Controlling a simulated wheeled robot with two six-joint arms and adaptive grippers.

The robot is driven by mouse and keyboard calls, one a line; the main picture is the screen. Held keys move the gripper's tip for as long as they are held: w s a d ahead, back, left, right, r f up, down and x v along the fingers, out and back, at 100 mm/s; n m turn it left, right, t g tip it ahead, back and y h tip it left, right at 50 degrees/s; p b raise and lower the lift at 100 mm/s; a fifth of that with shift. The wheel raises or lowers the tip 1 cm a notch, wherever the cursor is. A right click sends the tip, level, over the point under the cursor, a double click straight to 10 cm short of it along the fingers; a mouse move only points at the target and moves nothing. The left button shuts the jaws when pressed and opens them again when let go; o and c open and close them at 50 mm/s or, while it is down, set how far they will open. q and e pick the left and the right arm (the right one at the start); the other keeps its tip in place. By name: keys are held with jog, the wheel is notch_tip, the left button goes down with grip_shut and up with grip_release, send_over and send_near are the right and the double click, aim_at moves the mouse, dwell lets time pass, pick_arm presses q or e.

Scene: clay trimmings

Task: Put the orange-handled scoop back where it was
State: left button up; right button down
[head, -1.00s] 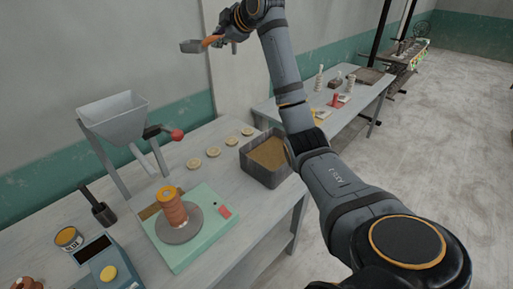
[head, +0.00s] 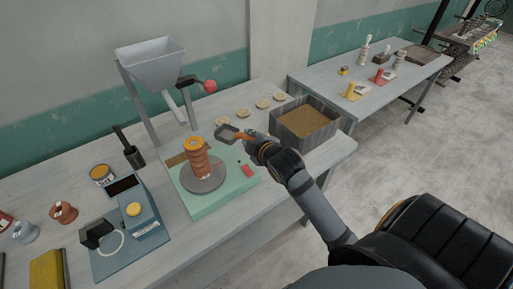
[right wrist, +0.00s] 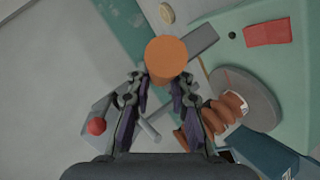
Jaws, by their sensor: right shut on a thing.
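The orange-handled scoop (head: 229,132), with its grey pan, is held above the right back part of the green wheel unit (head: 228,195). My right gripper (head: 258,146) is shut on its orange handle, and the pan points left. In the right wrist view the handle's round orange end (right wrist: 166,57) sits between the fingertips (right wrist: 160,80). A dark grey pan-like part shows just behind it. A grey open box (head: 323,141) of brown crumbs stands right of the gripper. My left gripper is not in view.
A ridged orange clay piece (head: 197,160) stands on the wheel unit, close left of the scoop. A hopper (head: 155,62) with a red-knobbed crank stands behind. Several pale discs (head: 262,104) lie at the back.

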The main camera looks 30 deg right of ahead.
jog(key=w+d+f+p, duration=0.1)
jog(key=w+d+f, duration=0.1)
jog(key=d+f, duration=0.1)
jog(key=w+d+f+p, duration=0.1)
jog(key=w+d+f, duration=0.1)
jog(key=d+f, duration=0.1)
jog(key=w+d+f+p, duration=0.1)
jog(key=w+d+f, duration=0.2)
jog(key=d+f, duration=0.1)
jog(key=shift+f+p, duration=0.2)
jog(key=shift+p, duration=0.1)
notch_tip(320, 180, down, 3)
jog(key=shift+w+d+f+p, duration=0.1)
jog(key=shift+d+p, duration=0.05)
jog(key=shift+p, duration=0.45)
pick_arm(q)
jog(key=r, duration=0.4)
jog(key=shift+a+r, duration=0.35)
pick_arm(e)
jog(key=shift+f, duration=0.15)
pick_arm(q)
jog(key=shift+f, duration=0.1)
pick_arm(e)
jog(key=shift+f, duration=0.15)
jog(key=c, duration=1.2)
grip_release()
